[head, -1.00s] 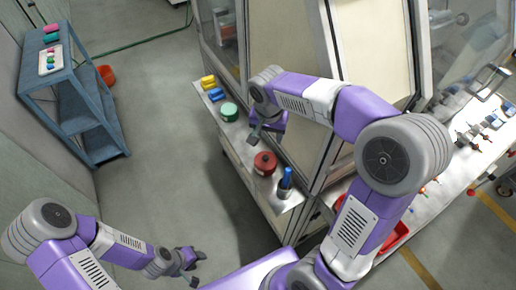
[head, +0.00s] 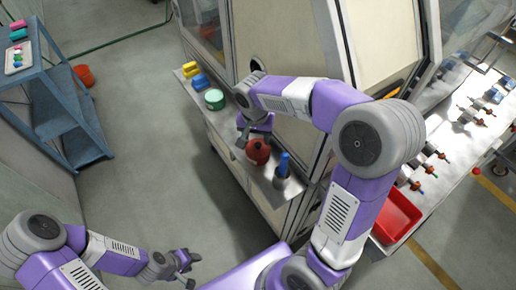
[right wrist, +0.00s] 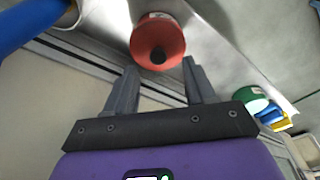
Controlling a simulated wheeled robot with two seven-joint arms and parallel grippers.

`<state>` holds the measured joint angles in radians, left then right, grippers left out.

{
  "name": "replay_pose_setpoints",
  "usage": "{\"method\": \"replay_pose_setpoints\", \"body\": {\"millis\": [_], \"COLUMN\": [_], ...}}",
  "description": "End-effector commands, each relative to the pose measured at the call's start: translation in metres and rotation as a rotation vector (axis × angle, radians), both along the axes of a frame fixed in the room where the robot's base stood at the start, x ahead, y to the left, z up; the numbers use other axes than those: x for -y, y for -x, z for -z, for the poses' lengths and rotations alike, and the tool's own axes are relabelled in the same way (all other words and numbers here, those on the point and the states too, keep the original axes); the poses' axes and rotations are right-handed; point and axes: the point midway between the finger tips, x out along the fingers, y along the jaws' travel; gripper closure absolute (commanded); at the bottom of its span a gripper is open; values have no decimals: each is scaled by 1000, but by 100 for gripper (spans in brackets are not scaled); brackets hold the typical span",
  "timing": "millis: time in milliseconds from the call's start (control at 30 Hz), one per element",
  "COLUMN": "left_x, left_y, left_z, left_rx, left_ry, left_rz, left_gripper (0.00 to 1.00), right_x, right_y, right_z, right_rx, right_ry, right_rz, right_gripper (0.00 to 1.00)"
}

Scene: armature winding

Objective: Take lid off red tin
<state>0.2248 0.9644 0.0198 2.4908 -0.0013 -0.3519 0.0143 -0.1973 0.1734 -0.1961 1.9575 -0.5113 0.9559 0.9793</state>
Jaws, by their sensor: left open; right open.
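The red tin (head: 257,152) stands on the narrow metal ledge, with a dark knob on its lid. In the right wrist view the red tin (right wrist: 157,42) shows just beyond the fingertips, its lid and dark knob facing the camera. My right gripper (head: 252,140) is beside the tin in the head view, partly overlapping it. In the right wrist view my right gripper (right wrist: 160,78) is open, with nothing between its fingers. My left gripper (head: 190,272) is open and empty over the floor at the lower left, away from the ledge.
A blue-handled item in a dark holder (head: 283,168) stands right of the tin. A green tin (head: 214,99), yellow block (head: 190,70) and blue block (head: 200,80) lie further left on the ledge. A red bin (head: 397,215) is at right. A blue shelf (head: 60,105) stands far left.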

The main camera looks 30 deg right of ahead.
Motion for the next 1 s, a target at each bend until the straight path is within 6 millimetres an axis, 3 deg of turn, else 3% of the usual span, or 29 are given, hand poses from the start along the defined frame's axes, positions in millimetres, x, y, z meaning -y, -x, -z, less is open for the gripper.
{"method": "replay_pose_setpoints", "body": {"millis": [233, 567, 900, 1000], "left_x": [0, 0, 0, 0], "left_y": [0, 0, 0, 0], "left_z": [5, 5, 6, 6], "left_rx": [0, 0, 0, 0], "left_ry": [0, 0, 0, 0], "left_rz": [0, 0, 0, 0], "left_gripper": [57, 57, 57, 57], "right_x": [7, 7, 7, 7], "right_y": [-3, -4, -4, -4], "right_z": [37, 42, 42, 42], "right_rx": [-5, -1, -1, -1], "right_ry": [1, 1, 1, 1], "right_rz": [1, 0, 0, 0], "right_gripper": [46, 47, 99, 100]}}
